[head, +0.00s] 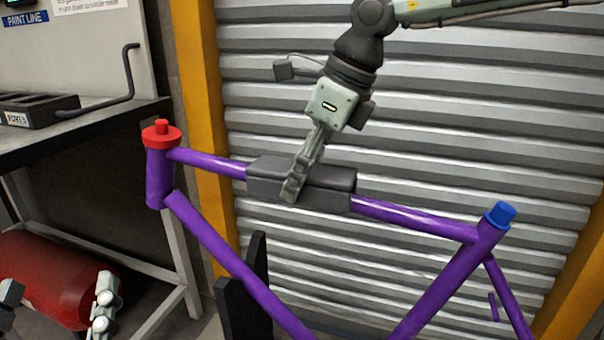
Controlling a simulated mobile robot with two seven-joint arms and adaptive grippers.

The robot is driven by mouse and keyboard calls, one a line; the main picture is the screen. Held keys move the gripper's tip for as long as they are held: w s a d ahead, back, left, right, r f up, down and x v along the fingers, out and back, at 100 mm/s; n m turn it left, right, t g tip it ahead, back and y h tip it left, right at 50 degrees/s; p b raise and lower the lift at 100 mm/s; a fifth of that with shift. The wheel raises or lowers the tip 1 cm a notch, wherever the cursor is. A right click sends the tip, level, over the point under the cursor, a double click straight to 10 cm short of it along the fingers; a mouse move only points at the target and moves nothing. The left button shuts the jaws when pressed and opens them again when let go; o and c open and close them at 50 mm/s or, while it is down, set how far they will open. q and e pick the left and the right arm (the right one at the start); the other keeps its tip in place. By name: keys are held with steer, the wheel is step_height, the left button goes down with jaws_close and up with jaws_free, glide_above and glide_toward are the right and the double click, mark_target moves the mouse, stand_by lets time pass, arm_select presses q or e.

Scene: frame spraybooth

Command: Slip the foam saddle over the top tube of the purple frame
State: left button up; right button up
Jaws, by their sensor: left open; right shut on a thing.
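The purple frame (234,262) stands across the middle of the head view. Its top tube (411,216) runs from upper left down to the right. The dark grey foam saddle (325,198) is at the middle of the top tube, and the tube shows on both sides of it. Whether the saddle is fully seated cannot be told, as its underside is hidden. My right gripper (292,190) comes from above and is shut on the saddle. My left gripper (55,306) is open and empty at the lower left, apart from the frame and partly cut off.
A red cap (161,134) sits on the head tube and a blue plug (500,214) on the seat tube. A black stand (256,285) is behind the frame. A bench (80,125) with a parts tray (35,110) and a red tank (50,270) are at left. A ribbed shutter (480,110) is behind.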

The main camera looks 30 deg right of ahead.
steer(key=shift+f, duration=0.15)
steer(key=o, duration=0.9)
steer(key=v, duration=1.2)
